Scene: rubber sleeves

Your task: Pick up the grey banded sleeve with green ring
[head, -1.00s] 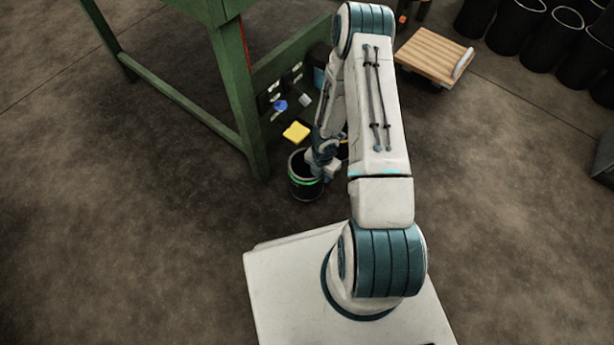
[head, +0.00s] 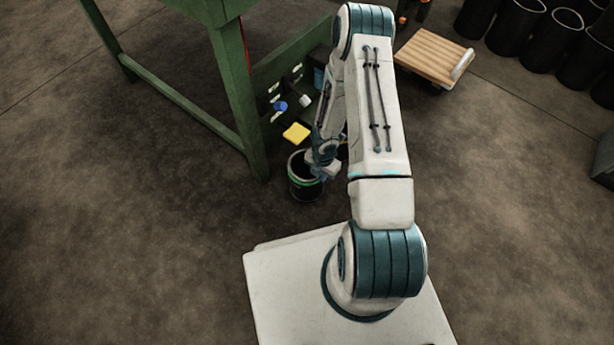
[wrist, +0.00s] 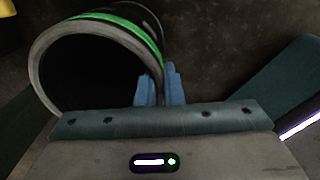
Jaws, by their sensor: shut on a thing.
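The grey banded sleeve with the green ring (head: 303,186) stands on the floor beside the green bench leg in the head view. It is a dark hollow cylinder with a grey rim. In the wrist view the sleeve (wrist: 101,22) fills the upper left, with its open mouth facing the camera. My gripper (wrist: 160,88) has its blue fingers on either side of the sleeve's right wall, shut on it. In the head view my gripper (head: 318,172) is at the sleeve's right rim, partly hidden by the arm. Whether the sleeve touches the floor is hard to tell.
A green bench (head: 232,90) stands close behind and left of the sleeve. A yellow block (head: 296,132) and a blue item (head: 280,106) are near its panel. A wooden-topped trolley (head: 434,56) and several black cylinders (head: 515,28) are at the upper right. Floor at left is clear.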

